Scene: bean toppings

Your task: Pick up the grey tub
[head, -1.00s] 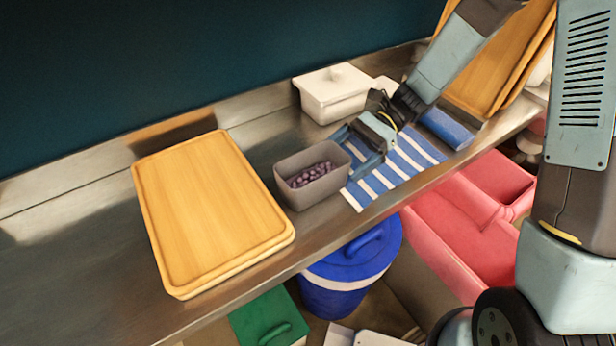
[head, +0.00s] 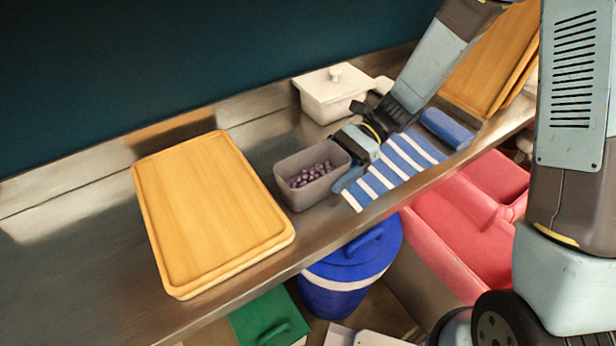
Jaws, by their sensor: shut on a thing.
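The grey tub (head: 300,199) stands upright on the metal counter, right of the wooden cutting board. Several purple beans (head: 311,175) lie inside it. My gripper (head: 345,168) is at the tub's right side, shut on its right wall. The fingers partly hide that side of the tub. I see no clear gap between the tub and the counter.
A thick wooden cutting board (head: 208,215) lies on the counter (head: 75,280) to the left. A white lidded container (head: 333,97) stands behind the tub. A blue-and-white striped cloth (head: 405,157) lies under my gripper. A blue lidded bin (head: 345,285) stands below the counter's front edge.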

